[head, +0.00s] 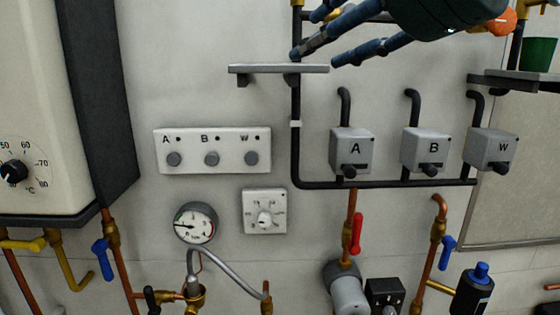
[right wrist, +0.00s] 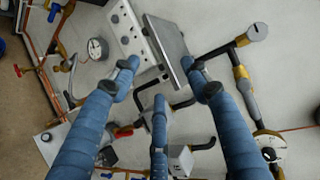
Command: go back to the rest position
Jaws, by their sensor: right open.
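My right gripper (head: 317,56) comes in from the top right of the head view, with dark blue fingers spread just above the right part of a small grey shelf (head: 265,69). In the right wrist view the three fingers of my right gripper (right wrist: 160,68) are apart with nothing held between them. The grey shelf (right wrist: 165,45) shows there just beyond the fingertips; I cannot tell whether they touch it. The shelf top looks bare. My left gripper is in neither view.
Below the shelf are a switch panel (head: 212,150), a dial gauge (head: 195,223) and a thermostat (head: 264,212). Valve boxes A (head: 351,150), B (head: 425,149) and W (head: 490,150) hang on dark pipes at right. A boiler (head: 50,100) stands out at left. A green cup (head: 538,54) sits at top right.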

